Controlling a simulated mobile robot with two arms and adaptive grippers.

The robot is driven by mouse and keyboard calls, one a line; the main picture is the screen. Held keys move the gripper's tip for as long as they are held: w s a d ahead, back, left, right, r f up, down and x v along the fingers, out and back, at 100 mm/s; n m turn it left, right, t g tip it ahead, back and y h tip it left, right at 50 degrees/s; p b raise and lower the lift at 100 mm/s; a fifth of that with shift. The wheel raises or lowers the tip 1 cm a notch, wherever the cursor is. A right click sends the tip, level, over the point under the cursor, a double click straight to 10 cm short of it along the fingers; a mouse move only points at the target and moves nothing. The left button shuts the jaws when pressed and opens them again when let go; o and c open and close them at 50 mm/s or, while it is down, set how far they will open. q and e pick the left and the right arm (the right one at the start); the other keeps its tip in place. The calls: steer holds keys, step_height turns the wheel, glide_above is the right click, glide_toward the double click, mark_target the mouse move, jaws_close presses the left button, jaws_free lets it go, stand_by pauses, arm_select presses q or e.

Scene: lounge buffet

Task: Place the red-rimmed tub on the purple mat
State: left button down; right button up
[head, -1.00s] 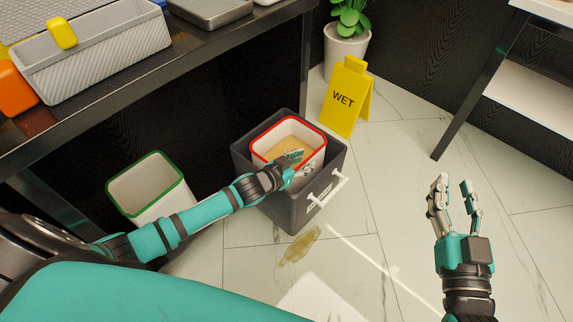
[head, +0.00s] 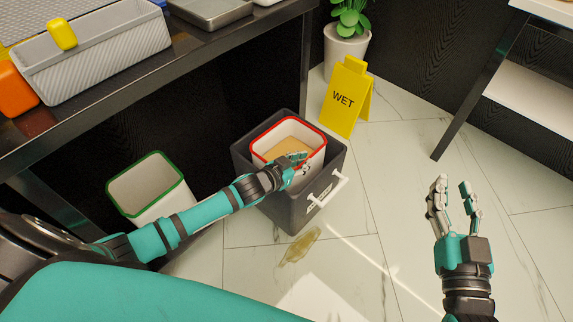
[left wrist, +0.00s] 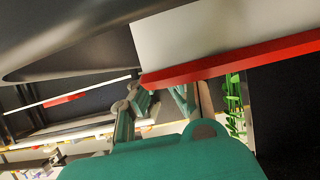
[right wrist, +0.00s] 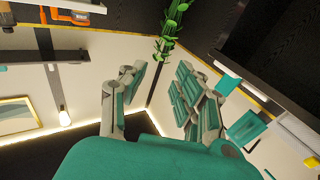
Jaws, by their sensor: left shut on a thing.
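The red-rimmed tub (head: 262,152) is white with a tan inside. It stands in the dark grey crate (head: 244,172) on the floor. My left gripper (head: 297,162) is at the tub's near rim and is shut on it. In the left wrist view the tub's red rim (left wrist: 235,62) crosses the top right, by the fingers (left wrist: 155,103). My right gripper (head: 454,197) is open and empty above the floor at the right; its spread fingers show in the right wrist view (right wrist: 155,90). I see no purple mat.
A white bin with a green rim (head: 148,182) stands left of the crate. A yellow WET sign (head: 346,100) and a potted plant (head: 347,42) stand behind it. A dark counter (head: 215,38) runs along the left. A brown spill (head: 297,248) lies in front of the crate.

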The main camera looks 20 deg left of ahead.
arm_select(q)
steer(key=shift+r+p, duration=0.3)
steer(key=shift+r, duration=0.05)
steer(key=shift+r+p, duration=0.4)
steer(key=shift+p, duration=0.05)
steer(key=shift+r+p, duration=0.55)
steer(key=shift+p, duration=0.05)
arm_select(e)
steer(key=shift+s+d+f+g+h, duration=1.35)
steer(key=shift+s+f+g, duration=0.7)
steer(key=shift+f+g, duration=2.45)
arm_select(q)
steer(key=shift+r+p, duration=0.3)
steer(key=shift+p, duration=0.05)
steer(key=shift+r, duration=0.3)
steer(key=shift+r+p, duration=0.25)
steer(key=shift+p, duration=0.3)
steer(key=shift+r+p, duration=0.35)
steer(key=shift+p, duration=0.05)
arm_select(e)
steer(key=s+d+f+g+h, duration=0.1)
steer(key=s+d+f+g, duration=0.2)
steer(key=s+f+g, duration=0.2)
steer(key=shift+s+d+f+m, duration=0.4)
steer(key=shift+s+f, duration=1.05)
steer(key=shift+s, duration=1.75)
steer(key=shift+h, duration=0.25)
